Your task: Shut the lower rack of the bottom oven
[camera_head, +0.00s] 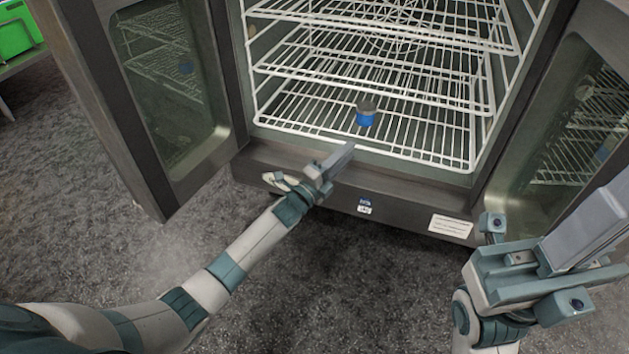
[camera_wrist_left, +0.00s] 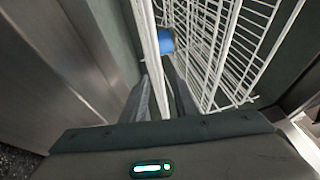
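The bottom oven's lower rack (camera_head: 420,158) is a white wire shelf, the lowest of several, with its front edge near the oven's front sill. My left gripper (camera_head: 340,160) is at that front edge, left of its middle. In the left wrist view, the fingers (camera_wrist_left: 162,95) stand a little apart, and a white front wire of the rack (camera_wrist_left: 147,40) runs down between them. Firm contact cannot be made out. My right gripper (camera_head: 600,225) is at the lower right, away from the rack, its fingertips partly out of frame.
A blue can with a grey top (camera_head: 365,115) stands on the lower rack. The left glass door (camera_head: 165,85) and right glass door (camera_head: 580,125) both stand open. More wire racks (camera_head: 370,80) are above. The dark floor in front is clear. A green crate (camera_head: 15,35) is at the far left.

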